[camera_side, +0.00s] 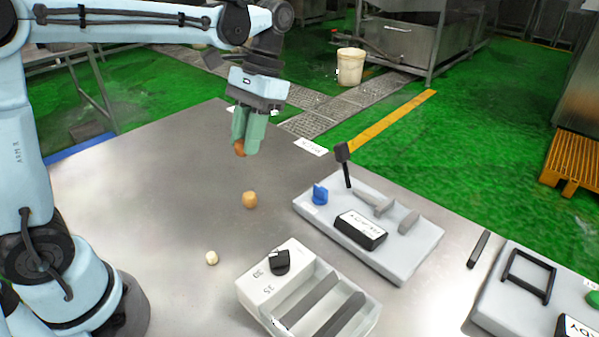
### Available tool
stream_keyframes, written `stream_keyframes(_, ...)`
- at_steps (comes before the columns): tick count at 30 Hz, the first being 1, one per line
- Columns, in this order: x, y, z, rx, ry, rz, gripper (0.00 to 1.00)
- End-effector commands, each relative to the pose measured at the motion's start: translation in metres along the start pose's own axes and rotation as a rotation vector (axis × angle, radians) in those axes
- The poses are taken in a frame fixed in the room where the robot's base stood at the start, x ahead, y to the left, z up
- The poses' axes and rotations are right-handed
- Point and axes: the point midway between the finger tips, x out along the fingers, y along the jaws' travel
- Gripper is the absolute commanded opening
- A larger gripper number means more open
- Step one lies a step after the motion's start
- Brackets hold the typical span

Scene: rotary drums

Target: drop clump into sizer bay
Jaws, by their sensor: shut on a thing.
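My gripper (245,148) points down above the far left part of the metal table, its green fingers shut on an orange-brown clump (239,147). The clump shows at the lower left of the fingertips and is partly hidden by them. A tan clump (249,199) lies on the table below and in front of the gripper. A smaller cream clump (211,258) lies nearer the front left. A pale box (258,291) with a black knob, size-like numbers and open slots divided by grey bars stands at the front; no mark legibly names it as the sizer bay.
A grey panel (415,255) with a blue knob (320,194), an upright black lever (344,165) and a black display stands right of centre. Another panel (500,310) with a black handle frame is at the lower right. The table's left middle is largely clear.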

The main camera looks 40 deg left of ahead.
Motion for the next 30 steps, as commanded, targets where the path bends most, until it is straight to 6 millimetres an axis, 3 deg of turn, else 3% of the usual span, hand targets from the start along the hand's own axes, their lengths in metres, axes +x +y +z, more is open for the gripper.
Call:
stream_keyframes(5, 0.01, 0.041, -0.005, -0.087, 0.0, 0.037, 0.0)
stream_keyframes(11, 0.029, 0.113, -0.001, -0.267, 0.0, 0.114, 0.0)
stream_keyframes(19, 0.057, 0.201, 0.027, -0.521, -0.001, 0.22, 0.0)
stream_keyframes(24, 0.069, 0.236, 0.045, -0.638, -0.001, 0.268, 0.0)
stream_keyframes(30, 0.076, 0.251, 0.054, -0.702, -0.001, 0.293, 0.0)
